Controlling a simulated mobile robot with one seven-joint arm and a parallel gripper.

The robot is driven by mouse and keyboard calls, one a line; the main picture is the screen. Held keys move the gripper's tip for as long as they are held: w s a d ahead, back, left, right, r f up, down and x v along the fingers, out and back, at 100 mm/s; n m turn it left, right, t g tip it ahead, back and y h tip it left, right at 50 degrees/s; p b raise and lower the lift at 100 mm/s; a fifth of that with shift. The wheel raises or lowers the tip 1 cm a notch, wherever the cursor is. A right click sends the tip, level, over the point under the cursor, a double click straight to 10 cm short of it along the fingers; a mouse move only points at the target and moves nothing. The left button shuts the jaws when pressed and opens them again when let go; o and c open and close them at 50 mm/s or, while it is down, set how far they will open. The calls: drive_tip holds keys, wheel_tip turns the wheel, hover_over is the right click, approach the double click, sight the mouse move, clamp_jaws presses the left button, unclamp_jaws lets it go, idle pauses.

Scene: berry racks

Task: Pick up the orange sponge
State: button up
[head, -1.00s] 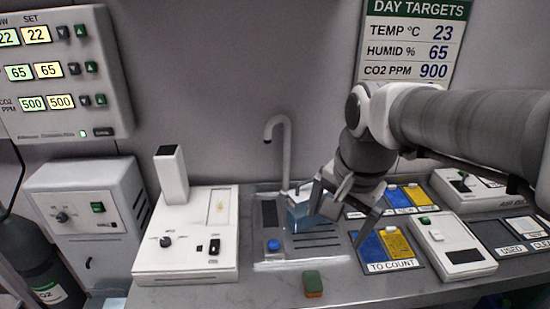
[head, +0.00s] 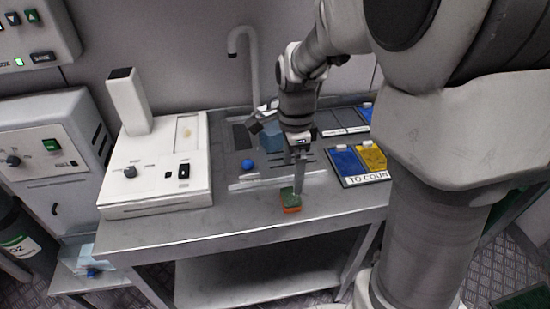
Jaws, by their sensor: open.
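The sponge (head: 291,202) is a small block with a green top and an orange lower layer. It lies on the bare front strip of the grey counter (head: 240,220), in front of the sink area. My gripper (head: 278,160) is open and points down just behind and above the sponge. One finger comes down close to the sponge in the picture, and the other spreads to the left over the sink. I cannot tell whether the near finger touches the sponge.
A white instrument (head: 160,165) stands left of the sink. A tap (head: 250,60) rises behind the sink, which holds a blue item (head: 270,137) and a blue knob (head: 247,164). A tray (head: 365,180) labelled "TO COUNT" with blue and yellow packets is on the right.

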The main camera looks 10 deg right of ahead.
sight(291, 196)
wheel_tip(291, 196, down, 9)
drive_tip(key=b, duration=0.2)
drive_tip(key=shift+w+b, duration=0.15)
drive_tip(key=shift+b, duration=0.2)
drive_tip(key=shift+c, duration=0.3)
drive_tip(key=c, duration=1.2)
